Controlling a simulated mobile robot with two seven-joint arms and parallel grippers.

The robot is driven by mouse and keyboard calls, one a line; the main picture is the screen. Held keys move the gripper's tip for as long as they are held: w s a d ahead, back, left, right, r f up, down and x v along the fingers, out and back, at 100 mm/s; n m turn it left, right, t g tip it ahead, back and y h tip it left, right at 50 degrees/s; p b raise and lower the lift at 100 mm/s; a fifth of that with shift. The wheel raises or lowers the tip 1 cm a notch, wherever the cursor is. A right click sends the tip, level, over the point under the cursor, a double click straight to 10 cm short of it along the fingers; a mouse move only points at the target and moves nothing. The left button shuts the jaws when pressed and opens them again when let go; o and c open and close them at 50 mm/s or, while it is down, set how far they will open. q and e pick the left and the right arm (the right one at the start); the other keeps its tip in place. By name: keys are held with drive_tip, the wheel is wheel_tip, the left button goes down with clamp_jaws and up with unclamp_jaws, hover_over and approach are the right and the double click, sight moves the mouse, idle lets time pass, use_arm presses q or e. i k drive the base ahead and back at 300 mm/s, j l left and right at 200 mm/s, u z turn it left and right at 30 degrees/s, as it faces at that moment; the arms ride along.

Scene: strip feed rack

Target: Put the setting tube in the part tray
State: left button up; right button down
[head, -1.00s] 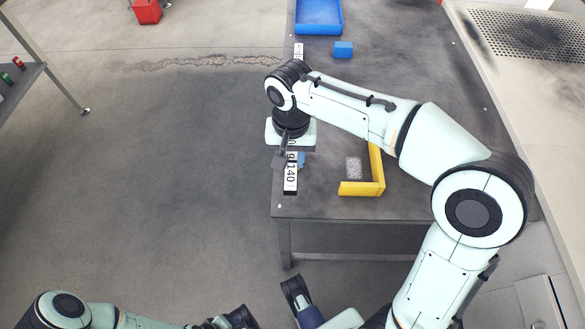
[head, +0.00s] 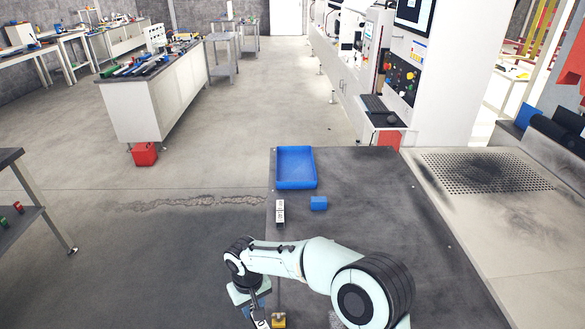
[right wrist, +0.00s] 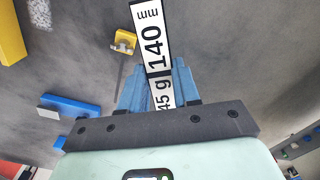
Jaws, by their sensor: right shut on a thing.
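My right gripper (right wrist: 158,90) is shut on a flat, dark-ended bar (right wrist: 150,40) with a white label reading 140 mm and 45 g; I take it as the setting tube. Blue fingers grip it on both sides, and its lower end is hidden. In the head view the right gripper (head: 258,312) is at the bottom, with only part of the tube (head: 263,324) showing. The part tray (head: 296,170), blue and empty, lies at the table's far left corner, well beyond the gripper. My left gripper is out of view.
A white-labelled piece (head: 280,212) and a blue block (head: 319,203) lie just in front of the tray. A small yellow piece (right wrist: 125,42), a yellow bar (right wrist: 10,40) and a blue bar (right wrist: 70,106) are near the right gripper. The table's middle is clear.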

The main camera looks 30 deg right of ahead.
sight(295, 169)
drive_tip(key=j+u, duration=0.15)
drive_tip(key=u, duration=0.45)
drive_tip(key=i+j, duration=0.1)
drive_tip(key=j, duration=0.2)
drive_tip(key=i+j, duration=0.1)
drive_tip(key=j, duration=0.2)
drive_tip(key=i+j+z, duration=0.1)
drive_tip(key=j, duration=0.2)
drive_tip(key=i+j+z, duration=0.55)
drive_tip(key=i+j, duration=0.15)
drive_tip(key=i+z, duration=0.45)
drive_tip(key=i+j+z, duration=0.15)
drive_tip(key=i+z, duration=0.3)
drive_tip(key=i, duration=0.2)
drive_tip(key=i+z, duration=0.35)
drive_tip(key=i, duration=0.3)
drive_tip(key=i+z, duration=0.3)
drive_tip(key=i, duration=0.3)
drive_tip(key=i+z, duration=0.25)
drive_tip(key=i, duration=0.35)
drive_tip(key=i+z, duration=0.3)
drive_tip(key=i, duration=0.3)
drive_tip(key=i+j+z, duration=0.25)
drive_tip(key=i, duration=0.35)
